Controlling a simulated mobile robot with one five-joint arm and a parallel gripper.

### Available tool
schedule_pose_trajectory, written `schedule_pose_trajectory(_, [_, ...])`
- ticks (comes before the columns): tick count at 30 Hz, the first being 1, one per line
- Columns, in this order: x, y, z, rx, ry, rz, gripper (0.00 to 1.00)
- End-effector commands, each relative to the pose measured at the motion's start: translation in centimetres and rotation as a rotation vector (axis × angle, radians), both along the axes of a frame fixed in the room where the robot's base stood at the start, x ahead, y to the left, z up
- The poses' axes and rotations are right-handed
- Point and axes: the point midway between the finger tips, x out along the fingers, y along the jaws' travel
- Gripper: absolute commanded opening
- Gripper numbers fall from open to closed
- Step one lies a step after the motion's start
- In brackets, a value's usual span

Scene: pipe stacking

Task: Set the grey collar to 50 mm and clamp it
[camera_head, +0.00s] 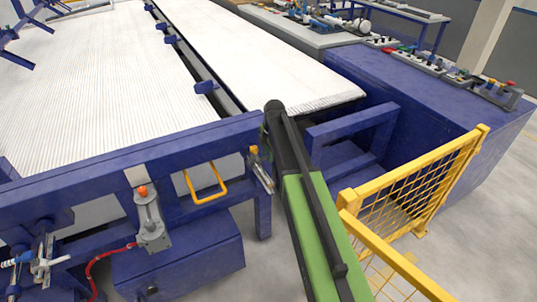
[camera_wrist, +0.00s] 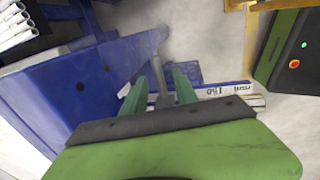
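In the wrist view my gripper (camera_wrist: 160,74) has its two green fingers spread apart. A grey upright rod-like piece (camera_wrist: 158,70) shows between and beyond them, with gaps at both sides. I cannot tell whether this piece is the grey collar or a post. A white strip with black markings (camera_wrist: 215,89) lies just right of the fingers; its figures are too small to read surely. In the head view a small metal fitting with a yellow top (camera_head: 260,168) sits at the blue frame's right end beside my arm. My gripper is not visible there.
A yellow mesh fence (camera_head: 415,190) stands close right of my arm. White pipes (camera_head: 230,50) cover the bed behind. Grey floor is open at far right.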

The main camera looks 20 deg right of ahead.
Motion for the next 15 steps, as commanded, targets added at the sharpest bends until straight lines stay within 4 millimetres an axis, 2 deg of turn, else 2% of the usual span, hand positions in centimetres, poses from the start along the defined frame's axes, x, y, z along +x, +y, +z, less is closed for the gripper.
schedule_pose_trajectory(8, [0.0, 0.0, 0.3, 0.000, 0.000, 0.000, 0.35])
schedule_pose_trajectory(11, [-0.2, -0.1, 1.1, 0.000, 0.000, 0.000, 0.35])
schedule_pose_trajectory(15, [-0.5, -0.1, 3.2, 0.000, 0.000, 0.000, 0.35])
